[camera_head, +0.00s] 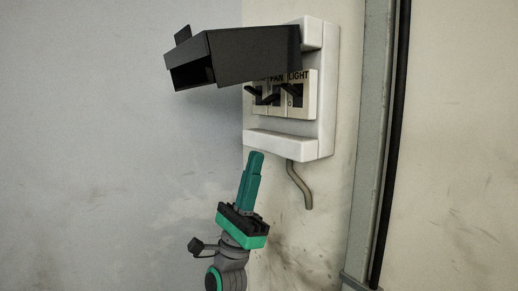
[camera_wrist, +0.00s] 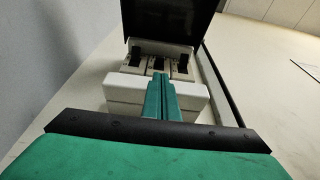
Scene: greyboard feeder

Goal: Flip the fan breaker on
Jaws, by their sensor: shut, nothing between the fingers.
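The breaker box (camera_head: 325,95) is a white unit on the wall, its black cover (camera_head: 250,55) swung up and sticking out over the switches. Three switches with black levers sit side by side. The fan breaker (camera_head: 275,97) is the middle one, its label partly hidden by the cover. The light breaker (camera_head: 297,95) is to its right; the left breaker's label is hidden. I cannot tell the fan lever's position for sure. My gripper (camera_head: 256,154) is shut and empty, pointing up just below the box. In the wrist view its fingertips (camera_wrist: 158,78) line up under the middle switch.
A white ledge (camera_head: 290,145) juts out below the switches. A grey cable (camera_head: 300,187) hangs from the box's underside. A vertical metal post with a black strip (camera_head: 375,150) stands to the right. The wall to the left is clear.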

